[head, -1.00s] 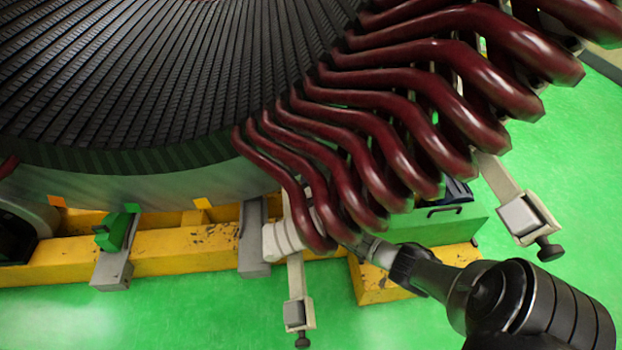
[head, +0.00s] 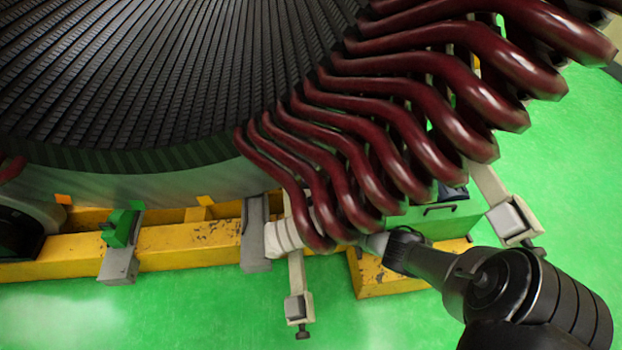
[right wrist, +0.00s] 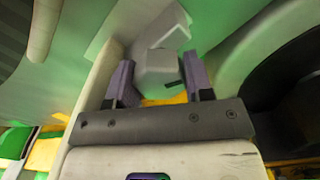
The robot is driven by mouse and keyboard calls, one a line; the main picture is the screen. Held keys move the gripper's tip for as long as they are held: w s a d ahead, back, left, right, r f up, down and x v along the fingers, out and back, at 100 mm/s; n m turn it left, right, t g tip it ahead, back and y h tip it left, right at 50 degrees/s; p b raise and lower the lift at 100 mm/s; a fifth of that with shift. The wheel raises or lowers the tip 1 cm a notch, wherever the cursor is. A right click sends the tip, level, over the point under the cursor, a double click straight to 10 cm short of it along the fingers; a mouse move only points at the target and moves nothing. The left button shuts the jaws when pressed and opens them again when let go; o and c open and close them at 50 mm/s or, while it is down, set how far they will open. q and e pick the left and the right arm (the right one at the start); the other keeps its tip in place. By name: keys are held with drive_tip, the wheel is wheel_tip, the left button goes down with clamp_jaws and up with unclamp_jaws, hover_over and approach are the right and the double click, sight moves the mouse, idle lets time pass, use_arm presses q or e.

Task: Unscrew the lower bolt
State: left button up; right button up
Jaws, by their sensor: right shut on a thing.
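In the head view a pale bracket (head: 297,275) hangs below the red coil ends, with a small dark bolt (head: 302,331) at its lower end. I cannot tell whether this is a bolt. My left gripper is out of view.
The red coil ends (head: 385,130) crowd above my right wrist. The dark slotted stator (head: 170,70) fills the upper left. A yellow beam (head: 190,243) with grey blocks and a green box (head: 445,222) lie below. Green floor (head: 200,315) is free in front.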

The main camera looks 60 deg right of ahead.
drive_tip(key=shift+n, duration=0.3)
idle(0.4)
drive_tip(key=o, duration=0.9)
drive_tip(key=shift+p+v, duration=3.1)
drive_tip(key=shift+v, duration=3.85)
drive_tip(key=shift+w, duration=0.1)
